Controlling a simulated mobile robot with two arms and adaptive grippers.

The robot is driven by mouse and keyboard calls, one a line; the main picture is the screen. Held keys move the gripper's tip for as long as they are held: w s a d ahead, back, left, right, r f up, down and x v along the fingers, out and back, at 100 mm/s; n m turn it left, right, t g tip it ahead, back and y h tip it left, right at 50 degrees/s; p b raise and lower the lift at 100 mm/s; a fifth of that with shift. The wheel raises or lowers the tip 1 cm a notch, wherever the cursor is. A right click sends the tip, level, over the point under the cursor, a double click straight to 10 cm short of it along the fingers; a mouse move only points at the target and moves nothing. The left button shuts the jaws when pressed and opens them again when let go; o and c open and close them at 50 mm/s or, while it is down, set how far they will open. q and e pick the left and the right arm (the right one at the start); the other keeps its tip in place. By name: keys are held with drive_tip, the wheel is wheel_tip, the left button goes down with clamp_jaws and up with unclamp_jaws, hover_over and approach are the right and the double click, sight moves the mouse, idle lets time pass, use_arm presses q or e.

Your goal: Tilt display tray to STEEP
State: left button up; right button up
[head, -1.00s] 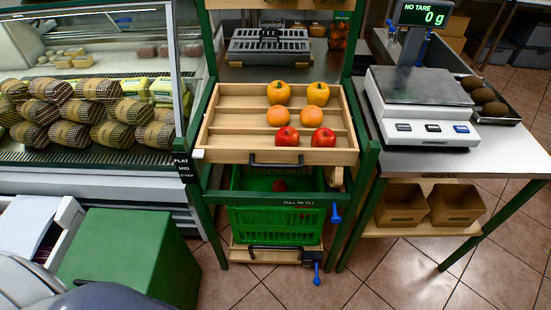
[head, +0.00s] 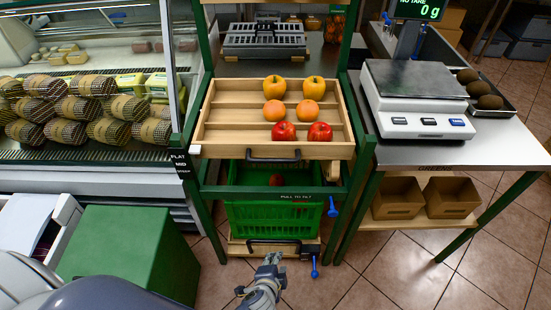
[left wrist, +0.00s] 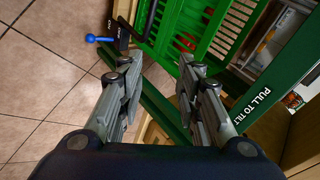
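The wooden display tray (head: 228,114) sits on the green stand, its front edge low, holding yellow peppers, oranges and red apples. A dark handle (head: 273,157) is on its front. A tilt scale (head: 181,166) beside it reads FLAT and MID; the lower word is hard to read, and I cannot tell the setting. A PULL TO TILT label (head: 297,197) is on the green rail below, also in the left wrist view (left wrist: 254,105). My left gripper (head: 270,262) is low in front of the stand; in the left wrist view (left wrist: 157,68) its fingers are apart and empty. My right gripper is not in view.
A green crate (head: 273,219) is under the tray, above a lower board with a dark handle (head: 273,243). Blue knobs (head: 333,209) stick out on the right. A green box (head: 130,250) stands left; a scale table (head: 415,153) stands right. Tiled floor is free in front.

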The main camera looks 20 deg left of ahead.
use_arm(q)
drive_tip(key=w+r+m+t+y, duration=0.1)
drive_tip(key=w+r+t, duration=0.15)
drive_tip(key=r, duration=0.45)
drive_tip(key=w+r+m+t+y, duration=0.1)
drive_tip(key=w+r, duration=0.3)
drive_tip(key=r, duration=0.4)
drive_tip(key=t+y, duration=0.2)
approach(275, 162)
drive_tip(key=p+x, duration=0.1)
drive_tip(key=x, duration=1)
drive_tip(key=shift+s, duration=0.1)
drive_tip(key=shift+c, duration=0.6)
clamp_jaws()
